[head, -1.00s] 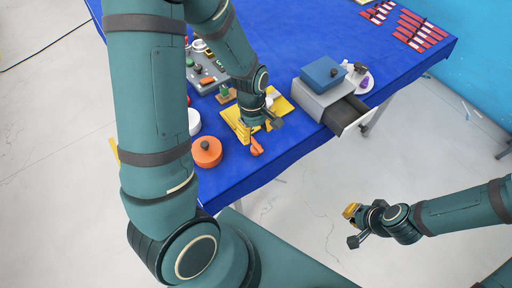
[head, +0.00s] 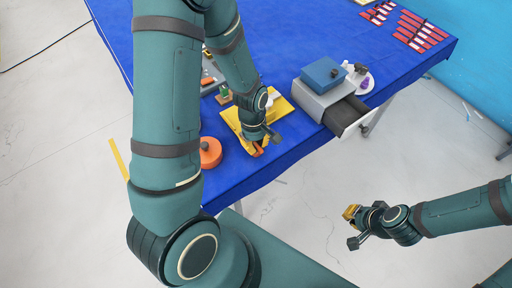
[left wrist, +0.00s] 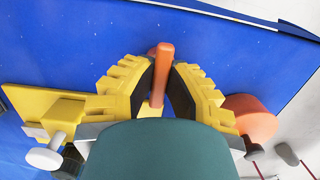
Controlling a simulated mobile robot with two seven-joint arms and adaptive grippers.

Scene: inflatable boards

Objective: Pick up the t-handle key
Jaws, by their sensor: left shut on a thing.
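The t-handle key is an orange bar (left wrist: 162,72) seen between the two yellow-padded fingers in the left wrist view. My left gripper (left wrist: 160,82) is shut on it. In the head view my left gripper (head: 257,149) is at the table's front edge, by the near corner of a yellow tray (head: 284,106), and mostly covers the key. Whether the key still touches the tray or table I cannot tell. My right gripper (head: 352,224) is off the table at the lower right, away from everything; its finger opening is unclear.
An orange round pot (head: 209,153) stands left of my left gripper, partly behind my arm. A grey drawer box (head: 322,97) with its drawer open and a blue box (head: 323,73) on top stands to the right. Red-and-white pieces (head: 420,30) lie at the back right. The blue table's middle back is clear.

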